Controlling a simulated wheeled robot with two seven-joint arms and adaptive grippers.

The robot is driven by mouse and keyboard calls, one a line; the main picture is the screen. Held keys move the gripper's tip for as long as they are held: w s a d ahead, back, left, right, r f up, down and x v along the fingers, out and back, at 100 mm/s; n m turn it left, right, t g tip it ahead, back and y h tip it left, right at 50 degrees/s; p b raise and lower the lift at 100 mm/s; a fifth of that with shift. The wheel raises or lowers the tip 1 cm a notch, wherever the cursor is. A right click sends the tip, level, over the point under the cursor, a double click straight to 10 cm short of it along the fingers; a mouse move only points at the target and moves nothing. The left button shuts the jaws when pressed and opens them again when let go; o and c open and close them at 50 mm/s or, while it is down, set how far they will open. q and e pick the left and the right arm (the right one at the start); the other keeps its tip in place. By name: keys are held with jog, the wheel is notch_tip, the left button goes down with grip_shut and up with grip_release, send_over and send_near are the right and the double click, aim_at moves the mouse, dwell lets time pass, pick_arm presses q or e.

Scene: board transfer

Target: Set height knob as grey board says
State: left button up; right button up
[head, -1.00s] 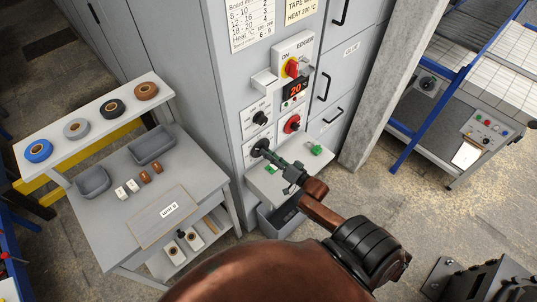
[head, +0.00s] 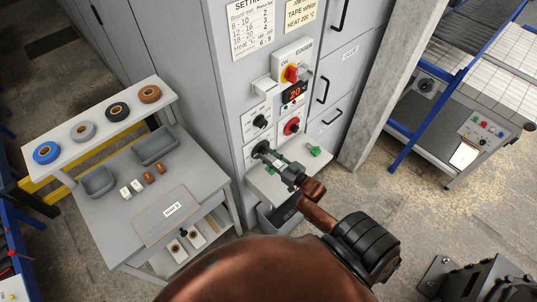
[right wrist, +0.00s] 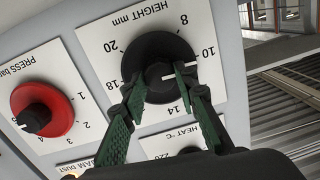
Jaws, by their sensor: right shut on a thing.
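The black HEIGHT mm knob (right wrist: 152,62) fills the middle of the right wrist view, with its dial upside down. Its white line points roughly at 10. My right gripper (right wrist: 164,97) is shut on the knob, its green fingers at either side. In the head view the knob (head: 261,149) is at the lower left of the panel, with the right gripper (head: 273,158) at it. The grey board (head: 154,228) lies on the side table with a white label, too small to read surely. My left gripper is not in view.
The red PRESS bar knob (right wrist: 40,106) sits beside the HEIGHT dial. The HEAT knob (head: 260,122) is above it. A red display (head: 295,92) shows 20. A settings sheet (head: 252,27) hangs above. A small shelf (head: 262,187) juts out below the gripper.

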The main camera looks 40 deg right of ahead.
jog(key=n, duration=0.4)
jog(key=shift+r+h+p, duration=0.1)
jog(key=shift+h+p, duration=0.2)
jog(key=shift+p, duration=0.1)
jog(key=shift+a+n+h, duration=0.15)
jog(key=shift+n+h, duration=0.15)
jog(key=shift+n, duration=2.2)
jog(key=o, duration=1.2)
jog(key=shift+c, duration=0.2)
jog(key=shift+s, duration=0.1)
jog(key=s, duration=1.1)
jog(key=shift+s+d+r, duration=0.2)
jog(key=shift+s+r, duration=0.2)
jog(key=shift+r, duration=0.05)
